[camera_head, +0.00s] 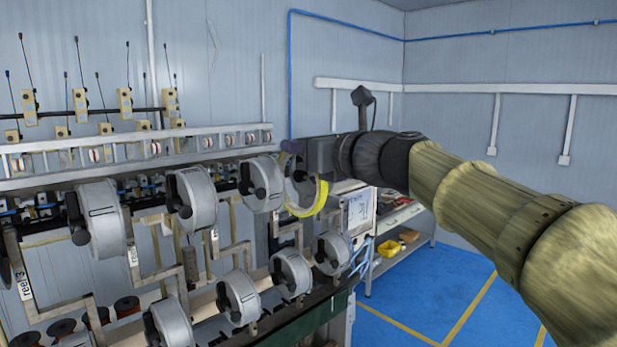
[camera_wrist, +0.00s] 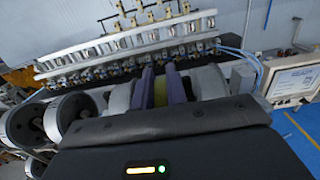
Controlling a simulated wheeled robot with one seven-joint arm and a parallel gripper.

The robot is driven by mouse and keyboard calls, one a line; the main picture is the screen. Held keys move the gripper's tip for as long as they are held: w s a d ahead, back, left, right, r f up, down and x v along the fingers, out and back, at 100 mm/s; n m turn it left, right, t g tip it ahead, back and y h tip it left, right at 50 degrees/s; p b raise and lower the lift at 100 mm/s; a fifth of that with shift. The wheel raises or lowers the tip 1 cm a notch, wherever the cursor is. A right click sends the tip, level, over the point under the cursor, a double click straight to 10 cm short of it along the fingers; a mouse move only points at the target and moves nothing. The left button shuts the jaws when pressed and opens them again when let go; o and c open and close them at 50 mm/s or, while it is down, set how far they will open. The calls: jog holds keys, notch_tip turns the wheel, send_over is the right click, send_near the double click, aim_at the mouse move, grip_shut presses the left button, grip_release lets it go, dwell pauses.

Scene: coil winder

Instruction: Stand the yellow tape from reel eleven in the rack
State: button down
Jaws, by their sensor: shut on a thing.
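My gripper (camera_head: 292,147) is at the far end of the winder's upper row, in front of the wall. In the wrist view its two purple fingers (camera_wrist: 161,84) are shut on the yellow tape (camera_wrist: 160,93), which lies edge-on between them. In the head view the yellow tape (camera_head: 312,204) shows as a curved band below my gripper, beside a grey reel (camera_head: 299,188). I cannot tell whether the tape touches this reel or is clear of it. No label reading eleven is legible. I cannot make out the rack.
Several grey reels (camera_head: 196,198) stand in two rows on metal brackets at left. A screen (camera_head: 359,212) stands just right of the tape. Beyond it is a shelf bench with a yellow bin (camera_head: 389,248). The blue floor (camera_head: 410,300) at right is clear.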

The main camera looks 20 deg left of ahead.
jog(key=shift+b+v, duration=0.4)
jog(key=shift+v, duration=0.8)
jog(key=b+v, duration=0.4)
jog(key=v, duration=1)
jog(key=shift+s+d, duration=0.2)
dwell(0.4)
